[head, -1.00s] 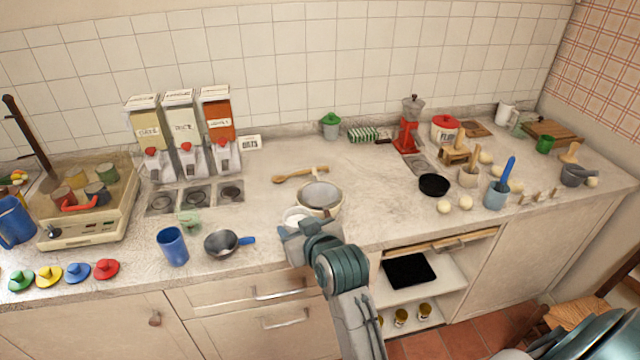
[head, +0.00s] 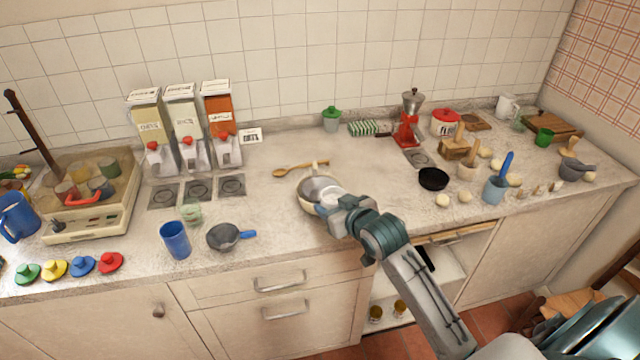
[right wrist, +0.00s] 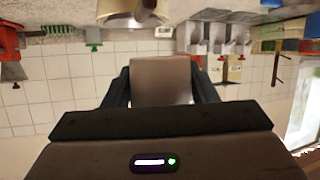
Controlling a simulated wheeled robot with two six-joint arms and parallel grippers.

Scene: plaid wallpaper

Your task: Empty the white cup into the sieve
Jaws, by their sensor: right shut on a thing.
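My right gripper (head: 336,207) is shut on the white cup (head: 330,195). In the head view the cup is over the right front side of a pale round vessel (head: 304,197) with a grey inside, which looks like the sieve (head: 317,186) set in a bowl. Cup and gripper cover part of its rim. I cannot tell whether they touch. The cup's wall also shows between the fingers in the right wrist view (right wrist: 160,78), with the pale vessel (right wrist: 118,8) beyond it. The cup's contents and exact tilt are unclear. My left gripper is not in view.
A wooden spoon (head: 295,170) lies behind the vessel. A grey pan with a blue handle (head: 223,237) and a blue cup (head: 176,240) stand to the left. A black bowl (head: 433,179) and eggs (head: 443,200) lie to the right. The counter behind the vessel is mostly clear.

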